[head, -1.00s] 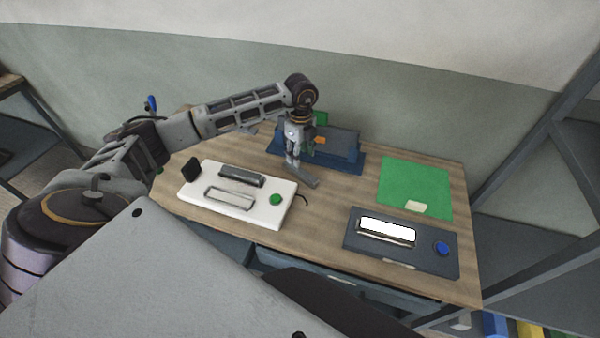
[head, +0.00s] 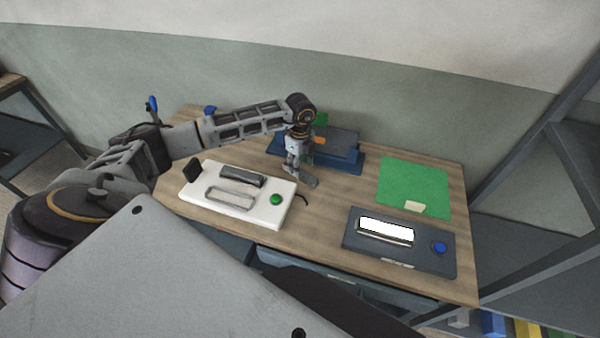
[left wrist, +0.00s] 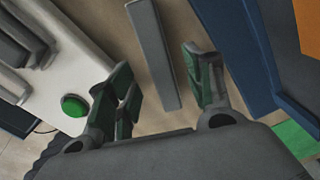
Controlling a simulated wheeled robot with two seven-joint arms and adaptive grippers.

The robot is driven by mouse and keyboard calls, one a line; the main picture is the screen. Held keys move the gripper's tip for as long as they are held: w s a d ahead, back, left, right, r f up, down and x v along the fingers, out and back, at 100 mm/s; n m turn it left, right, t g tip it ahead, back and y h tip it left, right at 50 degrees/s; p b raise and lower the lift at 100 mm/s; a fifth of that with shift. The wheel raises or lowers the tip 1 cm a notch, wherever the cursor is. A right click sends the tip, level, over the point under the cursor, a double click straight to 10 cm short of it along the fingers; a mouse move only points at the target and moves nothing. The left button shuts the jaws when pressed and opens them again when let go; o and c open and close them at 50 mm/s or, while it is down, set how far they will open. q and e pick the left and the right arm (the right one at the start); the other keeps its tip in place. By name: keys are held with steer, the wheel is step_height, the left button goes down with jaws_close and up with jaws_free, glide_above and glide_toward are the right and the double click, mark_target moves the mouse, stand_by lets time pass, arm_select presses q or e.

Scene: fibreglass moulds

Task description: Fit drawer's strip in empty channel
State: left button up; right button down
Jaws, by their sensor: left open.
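A grey strip (head: 303,177) lies on the wooden table between the white block and the blue fixture. In the left wrist view the strip (left wrist: 153,50) runs lengthwise toward the gap between my fingers. My left gripper (head: 292,169) is open just over the strip's near part; its fingers (left wrist: 166,85) stand apart on either side, and I cannot tell whether they touch it. The white block (head: 267,212) has two slots: the rear one holds a dark grey piece (head: 241,177), the front one (head: 230,198) looks pale and empty. My right gripper is out of view.
A green button (head: 276,199) sits on the white block, a dark cable beside it. A blue fixture (head: 350,163) stands behind the gripper. A green mat (head: 415,182) and a dark panel (head: 400,256) with a blue button lie to the right. Drawers (head: 340,278) are under the table.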

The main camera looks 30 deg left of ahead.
arm_select(q)
steer(key=shift+f+p, duration=0.3)
steer(key=shift+f, duration=1.2)
steer(key=shift+c, duration=0.3)
jaws_close()
steer(key=shift+r, duration=0.1)
step_height(320, 180, up, 10)
steer(key=b, duration=0.2)
